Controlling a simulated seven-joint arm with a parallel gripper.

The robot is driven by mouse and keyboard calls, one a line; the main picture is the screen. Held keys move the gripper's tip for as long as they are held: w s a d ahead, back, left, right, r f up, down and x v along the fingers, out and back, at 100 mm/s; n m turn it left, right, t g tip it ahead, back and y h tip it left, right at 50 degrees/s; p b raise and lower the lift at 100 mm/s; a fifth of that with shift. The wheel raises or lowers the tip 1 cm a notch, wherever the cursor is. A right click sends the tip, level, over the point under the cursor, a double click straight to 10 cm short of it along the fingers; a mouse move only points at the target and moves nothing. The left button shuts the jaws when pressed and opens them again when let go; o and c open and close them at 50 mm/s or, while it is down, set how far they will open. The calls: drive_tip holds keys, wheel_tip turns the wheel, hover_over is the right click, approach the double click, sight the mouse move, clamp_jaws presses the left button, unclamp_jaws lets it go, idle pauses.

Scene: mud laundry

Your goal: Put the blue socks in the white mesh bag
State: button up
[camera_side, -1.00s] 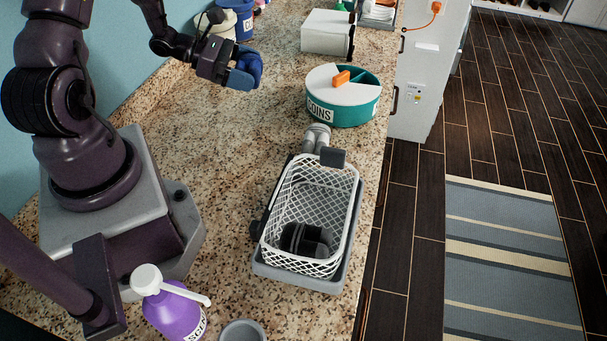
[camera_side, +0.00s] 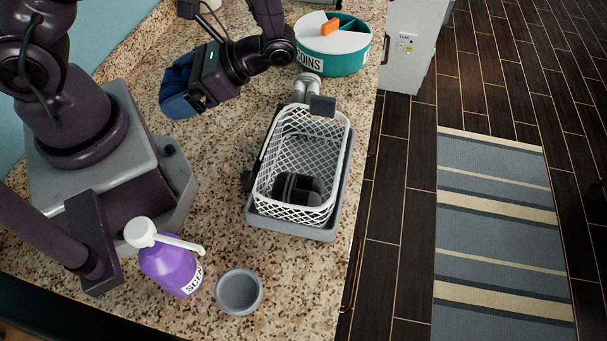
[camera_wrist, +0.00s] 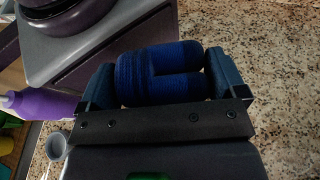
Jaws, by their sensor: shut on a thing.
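My gripper (camera_side: 178,88) is shut on the blue socks, which show as a knitted, ribbed pair (camera_wrist: 160,75) between both fingers in the wrist view. In the side view the socks are hard to tell apart from the blue fingers. The gripper is above the counter, left of the white mesh bag and apart from it. The white mesh bag (camera_side: 290,213) stands open at the top like a basket. Dark grey or black socks (camera_side: 298,188) lie inside it.
The bag stands in a grey tray (camera_side: 325,233) near the counter edge. Grey rolled socks (camera_side: 308,88) lie behind it, before the teal coin tin (camera_side: 335,62). A purple bottle (camera_side: 168,268) and grey cup (camera_side: 239,291) stand in front.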

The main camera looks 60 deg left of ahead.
drive_tip(key=w+r+m+t+y, duration=0.1)
drive_tip(key=w+m+t+y, duration=0.3)
drive_tip(key=m+t+y, duration=0.25)
wheel_tip(320, 180, up, 3)
drive_tip(key=m+t+h, duration=0.3)
drive_tip(key=m+t, duration=1.2)
hover_over(292, 129)
wheel_tip(292, 129, down, 3)
drive_tip(key=shift+d+r, duration=0.1)
drive_tip(key=shift+f, duration=2.3)
drive_tip(key=shift+f, duration=0.1)
drive_tip(key=shift+f, duration=0.5)
